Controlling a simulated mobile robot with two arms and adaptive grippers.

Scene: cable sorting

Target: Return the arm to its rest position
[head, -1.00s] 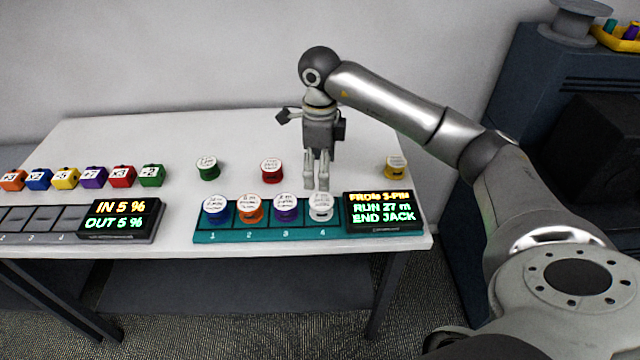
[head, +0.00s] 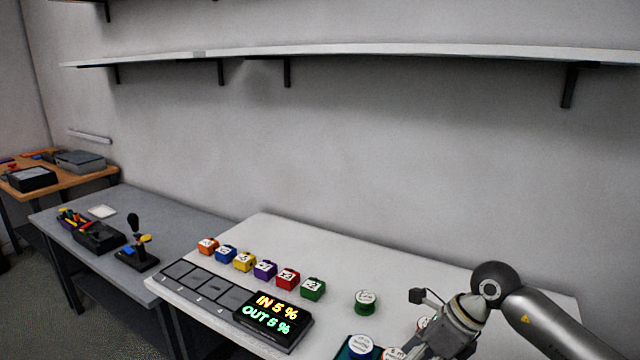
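My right arm (head: 555,325) comes in from the lower right, bent at a round grey joint. My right gripper (head: 430,350) hangs tilted over the white table (head: 400,270) at the bottom edge. Its fingertips are cut off or too unclear to tell open from shut. It covers part of a spool (head: 423,322) behind it and most of the teal spool rack (head: 345,352). A green spool (head: 366,303) stands apart on the table. My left gripper is not in view.
Several coloured cubes, such as a purple cube (head: 265,270), stand behind a grey slotted tray (head: 205,292) with a lit display (head: 273,315). A grey table (head: 180,220) with tools is at left. A long shelf (head: 350,50) crosses the wall above.

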